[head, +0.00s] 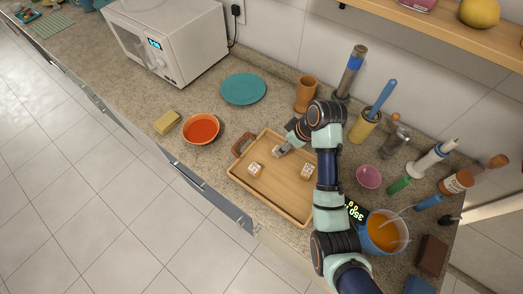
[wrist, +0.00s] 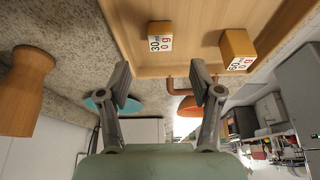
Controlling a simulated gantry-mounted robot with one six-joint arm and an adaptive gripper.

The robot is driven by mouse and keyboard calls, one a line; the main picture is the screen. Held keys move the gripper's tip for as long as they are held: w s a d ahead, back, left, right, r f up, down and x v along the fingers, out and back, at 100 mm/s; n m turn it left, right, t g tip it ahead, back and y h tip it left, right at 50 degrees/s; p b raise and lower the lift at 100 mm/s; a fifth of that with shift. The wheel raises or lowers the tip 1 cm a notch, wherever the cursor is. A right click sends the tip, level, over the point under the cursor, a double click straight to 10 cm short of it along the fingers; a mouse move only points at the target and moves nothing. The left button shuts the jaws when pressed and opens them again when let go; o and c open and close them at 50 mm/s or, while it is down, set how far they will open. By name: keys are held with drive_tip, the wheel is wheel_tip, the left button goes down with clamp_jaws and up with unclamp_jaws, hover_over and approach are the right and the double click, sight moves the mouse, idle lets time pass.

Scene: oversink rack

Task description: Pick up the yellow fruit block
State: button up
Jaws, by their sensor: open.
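Small blocks with printed white faces stand in the wooden tray: a left one (head: 255,169), a right one (head: 307,171) and one near my gripper (head: 277,151). In the wrist view two blocks show orange-yellow sides and white labels, a smaller one (wrist: 160,36) and a larger one (wrist: 236,48). I cannot tell which is the yellow fruit block; no fruit picture is readable. My gripper (head: 284,150) is over the tray's back part. In the wrist view my gripper (wrist: 163,82) has its fingers spread with nothing between them; both blocks are beyond the fingertips.
The wooden tray (head: 268,187) has raised sides. Left of it are an orange bowl (head: 201,129) and a yellow sponge (head: 167,122). Behind are a teal plate (head: 243,89) and a brown cup (head: 306,94). Bottles and a blue jug (head: 383,233) crowd the right.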

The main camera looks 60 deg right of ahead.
drive_tip(key=x, duration=0.2)
drive_tip(key=b+x, duration=0.1)
drive_tip(key=x, duration=0.3)
drive_tip(key=shift+s+a+f+b, duration=0.1)
drive_tip(key=shift+s+f+b, duration=0.05)
drive_tip(key=shift+f+b, duration=0.25)
drive_tip(key=shift+f, duration=0.25)
drive_tip(key=c, duration=1)
wheel_tip(320, 180, up, 20)
drive_tip(key=p, duration=0.8)
drive_tip(key=shift+r, duration=0.1)
drive_tip(key=shift+c, duration=0.2)
